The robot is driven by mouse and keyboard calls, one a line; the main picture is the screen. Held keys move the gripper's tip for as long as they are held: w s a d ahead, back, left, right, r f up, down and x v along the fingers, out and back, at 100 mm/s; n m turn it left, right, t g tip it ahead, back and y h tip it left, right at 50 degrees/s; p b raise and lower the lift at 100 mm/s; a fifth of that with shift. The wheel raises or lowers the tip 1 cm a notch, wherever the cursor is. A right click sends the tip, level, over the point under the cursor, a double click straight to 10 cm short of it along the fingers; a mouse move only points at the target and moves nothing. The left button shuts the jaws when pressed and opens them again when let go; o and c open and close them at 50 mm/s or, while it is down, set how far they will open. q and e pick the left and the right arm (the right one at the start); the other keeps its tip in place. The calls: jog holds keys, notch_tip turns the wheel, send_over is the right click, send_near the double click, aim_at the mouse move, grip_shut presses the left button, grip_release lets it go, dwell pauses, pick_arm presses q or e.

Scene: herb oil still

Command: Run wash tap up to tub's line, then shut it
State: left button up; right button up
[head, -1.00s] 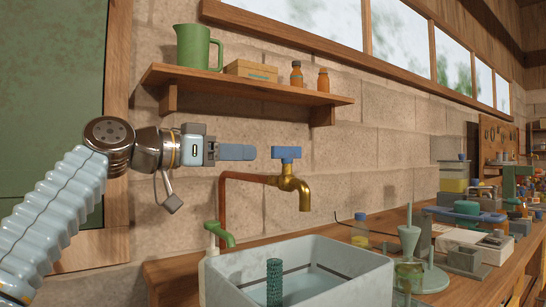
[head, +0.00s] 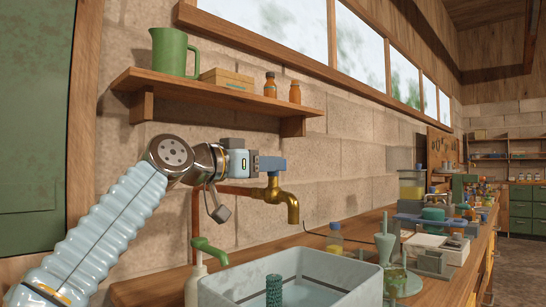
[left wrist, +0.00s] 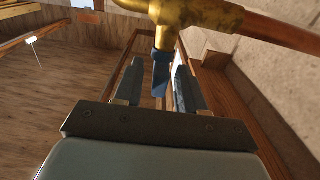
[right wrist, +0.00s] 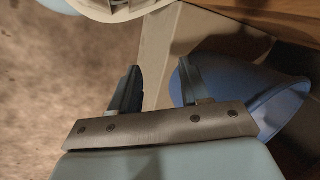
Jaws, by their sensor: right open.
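The brass wash tap (head: 284,197) stands out from the wall over the tub, and no water shows at its spout. Its blue handle (left wrist: 161,70) lies between the fingers of my left gripper (left wrist: 158,82) in the left wrist view, with gaps on both sides. In the head view the left gripper (head: 270,165) covers most of the handle. The pale grey tub (head: 350,291) has a dark line (head: 322,268) inside; its water level cannot be told. My right gripper (right wrist: 156,88) is open and empty, away from the tap.
A shelf (head: 215,100) with a green jug (head: 173,53) runs above my left arm. A blue bucket-like thing (right wrist: 275,105) is by my right gripper.

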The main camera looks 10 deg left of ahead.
pick_arm(q)
jog(key=shift+p+x, duration=0.3)
jog(key=shift+x, duration=1.1)
grip_shut()
jog(key=shift+n+y, duration=0.3)
jog(key=shift+y, duration=0.1)
jog(key=n+t+y, duration=0.2)
jog(key=y, duration=0.1)
jog(key=shift+d, duration=0.1)
jog(key=n+y+b, duration=0.1)
jog(key=n+y, duration=0.1)
jog(key=y, duration=0.1)
jog(key=shift+t+y, duration=0.3)
jog(key=shift+t, duration=0.1)
jog(key=shift+n+y+b, duration=0.4)
jog(key=shift+n+y, duration=0.9)
jog(key=shift+y, duration=0.3)
